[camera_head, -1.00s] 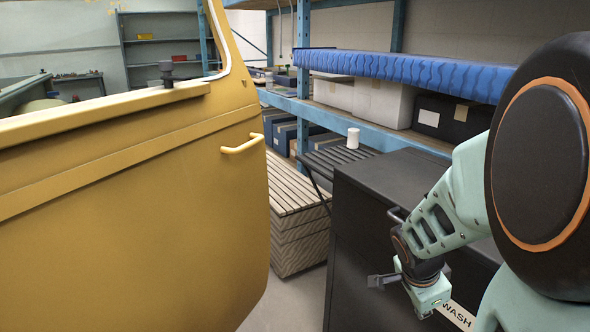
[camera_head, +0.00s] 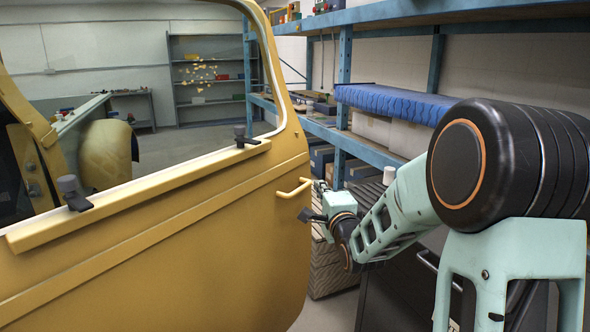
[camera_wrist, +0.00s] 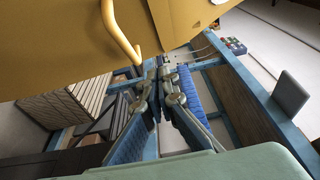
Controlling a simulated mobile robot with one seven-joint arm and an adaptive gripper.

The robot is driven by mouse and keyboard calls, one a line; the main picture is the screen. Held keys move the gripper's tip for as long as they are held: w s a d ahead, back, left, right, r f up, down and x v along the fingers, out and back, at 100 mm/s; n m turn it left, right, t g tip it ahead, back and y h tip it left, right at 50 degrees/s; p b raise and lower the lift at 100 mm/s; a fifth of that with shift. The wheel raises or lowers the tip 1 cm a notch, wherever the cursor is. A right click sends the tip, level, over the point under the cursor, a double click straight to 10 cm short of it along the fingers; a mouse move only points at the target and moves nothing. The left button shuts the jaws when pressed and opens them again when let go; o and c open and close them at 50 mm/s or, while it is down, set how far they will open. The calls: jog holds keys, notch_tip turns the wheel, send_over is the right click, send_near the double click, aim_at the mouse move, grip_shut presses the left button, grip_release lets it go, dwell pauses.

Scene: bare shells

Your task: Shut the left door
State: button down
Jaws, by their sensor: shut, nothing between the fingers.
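The left door (camera_head: 190,240) is a yellow vehicle door with a window frame, standing open across the left of the head view. Its bar handle (camera_head: 294,187) is near the right edge of the panel. In the wrist view the door (camera_wrist: 60,50) fills the upper left, with the handle (camera_wrist: 122,35) hanging over it. My gripper (camera_head: 309,202) is just right of the handle, beside the door's edge. In the wrist view my gripper (camera_wrist: 160,68) is shut and empty, its fingertips near the handle's lower end. I cannot tell whether it touches the door.
Blue shelving (camera_head: 343,75) with a blue rolled item (camera_head: 395,102) stands behind my arm. A slatted crate (camera_head: 330,270) is below my gripper. A dark cabinet (camera_head: 385,300) is under my arm. Open floor (camera_head: 200,140) shows through the door window.

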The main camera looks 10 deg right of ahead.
jog(key=p, duration=0.1)
send_near(297, 167)
jog(key=w+d, duration=0.3)
jog(key=w, duration=0.1)
jog(key=shift+w+a+r+p, duration=0.1)
jog(key=shift+w+a+p, duration=0.2)
jog(key=shift+a, duration=0.3)
jog(key=shift+w+a+p, duration=0.15)
jog(key=shift+w+a, duration=0.15)
jog(key=shift+a, duration=0.3)
jog(key=shift+w+a, duration=0.4)
jog(key=shift+a, duration=0.05)
